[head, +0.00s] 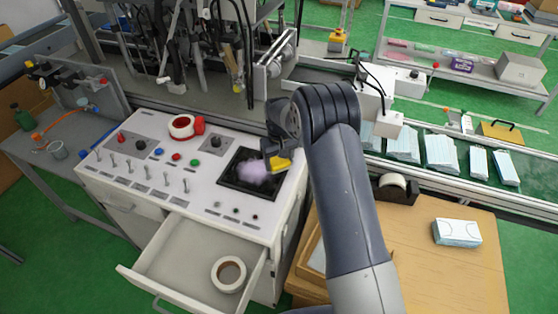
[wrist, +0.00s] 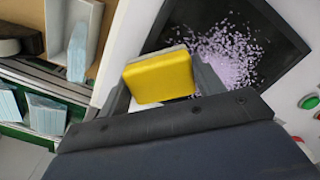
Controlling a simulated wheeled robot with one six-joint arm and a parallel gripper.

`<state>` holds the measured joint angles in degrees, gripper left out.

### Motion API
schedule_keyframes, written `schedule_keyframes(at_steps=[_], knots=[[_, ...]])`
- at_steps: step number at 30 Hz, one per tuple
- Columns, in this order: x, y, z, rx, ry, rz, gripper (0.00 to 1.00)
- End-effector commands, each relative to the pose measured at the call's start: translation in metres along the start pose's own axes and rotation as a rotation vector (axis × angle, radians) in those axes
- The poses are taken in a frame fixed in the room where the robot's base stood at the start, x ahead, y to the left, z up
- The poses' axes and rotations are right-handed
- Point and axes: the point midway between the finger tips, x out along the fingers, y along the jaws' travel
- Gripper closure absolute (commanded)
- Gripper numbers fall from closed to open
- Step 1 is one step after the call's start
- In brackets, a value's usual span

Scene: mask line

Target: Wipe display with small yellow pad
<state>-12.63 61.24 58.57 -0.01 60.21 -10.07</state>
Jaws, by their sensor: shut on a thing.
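The display (head: 236,181) is a dark square panel set in the right part of the white control console. A pale lilac patch of specks (head: 254,170) lies on it; in the wrist view the specks (wrist: 232,48) are scattered over the dark display (wrist: 190,22). My gripper (head: 276,158) is at the display's right side. It is shut on the small yellow pad (wrist: 160,77), which has a greyish layer along its far edge. The pad also shows in the head view (head: 281,163). I cannot tell whether the pad touches the display.
The console (head: 130,172) carries switches, coloured buttons and a red-and-white tape roll (head: 186,127). Its drawer (head: 195,262) stands open with another tape roll (head: 228,274) inside. A wooden table (head: 450,275) with a mask box (head: 457,232) and a black tape dispenser (head: 395,189) is at right.

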Motion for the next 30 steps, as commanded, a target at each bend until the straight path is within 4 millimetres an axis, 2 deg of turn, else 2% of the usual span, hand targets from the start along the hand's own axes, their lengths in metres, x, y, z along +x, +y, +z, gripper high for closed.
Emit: schedule_keyframes(at_steps=[30], knots=[[0.020,0.000,0.000,0.000,0.000,0.000,0.55]])
